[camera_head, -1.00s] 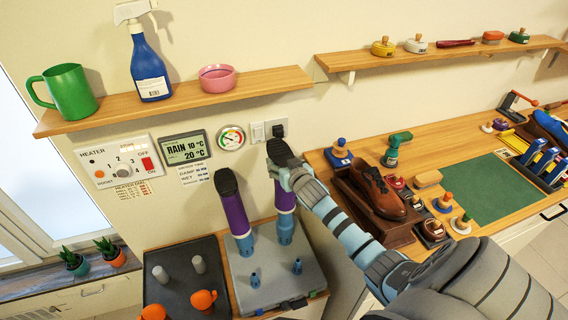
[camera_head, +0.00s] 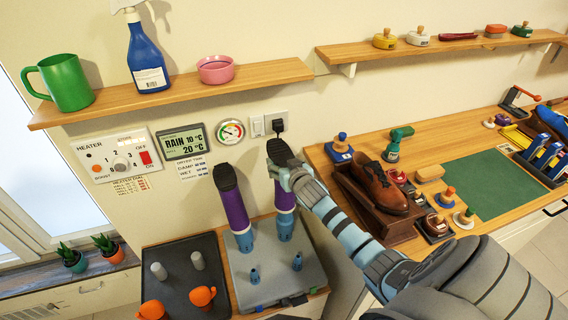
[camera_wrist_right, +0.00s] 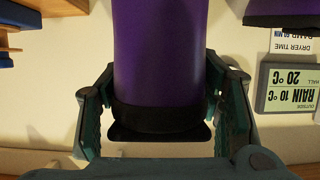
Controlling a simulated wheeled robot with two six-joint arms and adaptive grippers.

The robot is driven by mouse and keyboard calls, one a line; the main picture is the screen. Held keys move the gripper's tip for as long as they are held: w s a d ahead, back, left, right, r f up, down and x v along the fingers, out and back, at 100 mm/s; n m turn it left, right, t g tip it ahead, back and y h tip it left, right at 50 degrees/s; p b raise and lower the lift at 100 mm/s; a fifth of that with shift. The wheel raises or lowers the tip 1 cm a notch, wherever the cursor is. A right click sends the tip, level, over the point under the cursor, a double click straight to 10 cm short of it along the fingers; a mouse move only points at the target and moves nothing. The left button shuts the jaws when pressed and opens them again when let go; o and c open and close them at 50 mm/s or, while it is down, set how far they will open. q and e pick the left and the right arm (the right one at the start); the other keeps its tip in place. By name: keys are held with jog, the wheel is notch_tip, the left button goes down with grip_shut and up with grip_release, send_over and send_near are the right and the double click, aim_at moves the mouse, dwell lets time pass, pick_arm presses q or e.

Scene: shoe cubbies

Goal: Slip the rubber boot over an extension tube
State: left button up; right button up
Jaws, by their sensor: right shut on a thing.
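A purple rubber boot (camera_head: 284,196) with a black foot hangs upside down, its opening toward a blue extension tube (camera_head: 285,229) on the grey dryer base (camera_head: 262,297). My right gripper (camera_head: 283,172) is shut on this boot near its black foot. In the right wrist view the fingers (camera_wrist_right: 160,120) flank the boot (camera_wrist_right: 160,60) at a black band. The boot's lower end meets the blue tube; how far it overlaps is unclear. A second purple boot (camera_head: 235,208) stands inverted on another blue tube (camera_head: 244,242), to the left. My left gripper is out of view.
Two short blue nozzles (camera_head: 255,277) stand at the base's front. A dark tray (camera_head: 178,280) with grey pegs and orange pieces is at left. A brown shoe (camera_head: 383,187) on a wooden stand is right of my wrist. A shelf (camera_head: 190,93) hangs above.

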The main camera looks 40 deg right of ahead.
notch_tip(320, 180, down, 7)
jog(key=b, duration=0.5)
dwell(2.0)
jog(key=o, duration=1.5)
jog(key=v, duration=1.2)
jog(key=shift+a, duration=0.1)
